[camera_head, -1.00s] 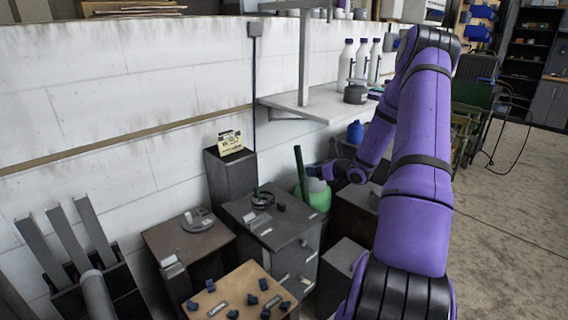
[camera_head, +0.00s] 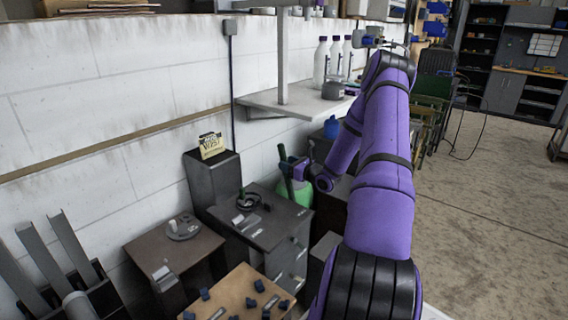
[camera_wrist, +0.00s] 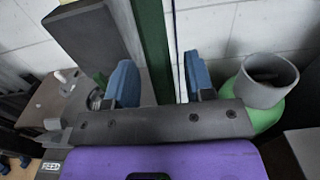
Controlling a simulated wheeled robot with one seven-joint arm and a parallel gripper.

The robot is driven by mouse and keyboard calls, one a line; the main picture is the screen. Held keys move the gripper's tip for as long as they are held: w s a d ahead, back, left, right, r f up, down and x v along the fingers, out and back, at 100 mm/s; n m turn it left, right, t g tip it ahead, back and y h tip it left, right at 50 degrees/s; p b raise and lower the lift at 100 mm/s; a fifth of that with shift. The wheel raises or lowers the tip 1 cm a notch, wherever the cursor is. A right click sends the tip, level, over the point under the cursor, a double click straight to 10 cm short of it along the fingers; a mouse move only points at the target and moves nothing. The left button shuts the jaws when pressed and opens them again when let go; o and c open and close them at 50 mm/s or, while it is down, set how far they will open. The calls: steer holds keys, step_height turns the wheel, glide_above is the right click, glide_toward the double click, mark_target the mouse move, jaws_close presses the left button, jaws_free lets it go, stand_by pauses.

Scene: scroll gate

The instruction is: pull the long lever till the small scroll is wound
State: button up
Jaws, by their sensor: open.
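The long green lever (camera_head: 289,188) stands upright by the back of the dark cabinet. In the wrist view the lever (camera_wrist: 153,45) rises between my two blue fingertips. My gripper (camera_wrist: 161,82) is open around it, with a gap on the right side. In the head view my gripper (camera_head: 296,168) is at the lever's upper part, partly hiding it. A shorter green handle (camera_head: 241,192) stands by a dark ring on the cabinet top. I cannot make out which thing is the small scroll.
A green container (camera_wrist: 265,95) with a grey neck stands close to the right of my gripper. A dark post (camera_head: 214,178) bearing a yellow card (camera_head: 211,146) stands to the left. A wall shelf (camera_head: 290,103) holds white bottles. A wooden-topped table (camera_head: 238,290) holds small blue pieces.

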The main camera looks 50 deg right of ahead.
steer(key=shift+w, duration=1.05)
jaws_close()
steer(key=s+t, duration=0.5)
steer(key=s, duration=0.7)
steer(key=shift+s+d+r, duration=0.2)
steer(key=shift+s+d, duration=0.2)
steer(key=shift+d, duration=0.05)
jaws_free()
steer(key=v, duration=1)
steer(key=shift+s+d+f, duration=0.15)
steer(key=shift+s+f, duration=0.05)
steer(key=shift+s, duration=0.15)
